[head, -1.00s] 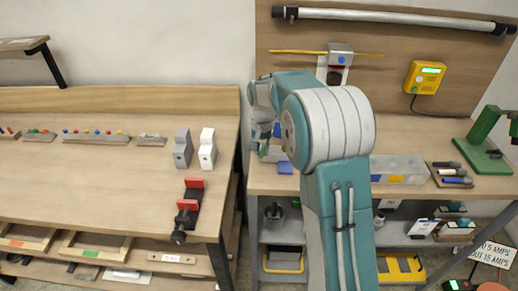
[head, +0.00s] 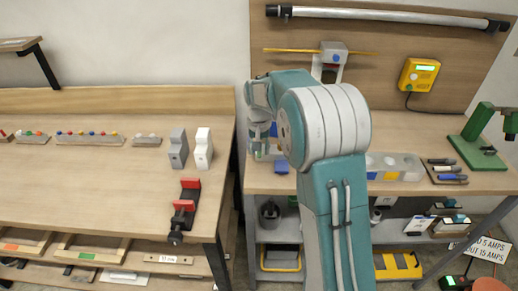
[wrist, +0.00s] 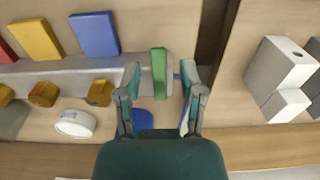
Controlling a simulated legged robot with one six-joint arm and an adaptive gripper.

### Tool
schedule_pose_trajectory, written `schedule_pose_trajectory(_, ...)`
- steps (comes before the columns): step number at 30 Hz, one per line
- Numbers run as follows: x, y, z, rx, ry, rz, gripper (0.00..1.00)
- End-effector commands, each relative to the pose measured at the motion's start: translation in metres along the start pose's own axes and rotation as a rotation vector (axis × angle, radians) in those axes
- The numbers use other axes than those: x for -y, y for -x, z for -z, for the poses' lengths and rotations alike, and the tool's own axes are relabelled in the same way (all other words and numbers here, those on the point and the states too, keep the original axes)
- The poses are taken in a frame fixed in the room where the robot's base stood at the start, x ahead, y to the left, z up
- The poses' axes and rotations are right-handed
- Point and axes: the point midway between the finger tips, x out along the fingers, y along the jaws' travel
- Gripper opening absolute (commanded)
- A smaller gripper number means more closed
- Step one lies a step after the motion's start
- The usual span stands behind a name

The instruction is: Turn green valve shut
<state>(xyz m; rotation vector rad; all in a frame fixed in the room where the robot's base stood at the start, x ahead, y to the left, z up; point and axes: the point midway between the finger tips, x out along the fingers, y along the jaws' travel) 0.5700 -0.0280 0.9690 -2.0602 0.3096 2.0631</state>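A narrow green bar (wrist: 159,73), which looks like the green valve's handle, stands at the end of a grey block (wrist: 50,72) in the wrist view. My gripper (wrist: 159,78) is open, with one finger on each side of the bar. A gap shows on both sides, so I see no grip on it. In the head view my gripper (head: 262,146) hangs over the left end of the right workbench. The arm and fingers hide most of the valve there.
Blue (wrist: 95,35), yellow (wrist: 36,40) and red plates line the block, with several amber knobs (wrist: 99,92) and a white ring (wrist: 75,123) nearby. Grey-white blocks (wrist: 278,66) stand across the gap between benches. A yellow box (head: 419,75) hangs on the back panel.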

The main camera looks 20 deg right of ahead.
Motion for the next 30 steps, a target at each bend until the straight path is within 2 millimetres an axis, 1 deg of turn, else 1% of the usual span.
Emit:
schedule_pose_trajectory(8,0.000,0.002,-0.001,-0.001,-0.001,0.000,0.54)
schedule_pose_trajectory(11,0.000,0.007,0.000,-0.002,-0.001,0.000,0.54)
schedule_pose_trajectory(14,0.000,0.022,0.000,-0.005,-0.001,0.001,0.54)
schedule_pose_trajectory(24,0.001,0.091,0.001,-0.004,-0.001,0.000,0.54)
schedule_pose_trajectory(27,0.001,0.106,0.001,-0.003,-0.001,0.000,0.54)
schedule_pose_trajectory(30,0.001,0.115,0.001,-0.002,-0.001,-0.001,0.54)
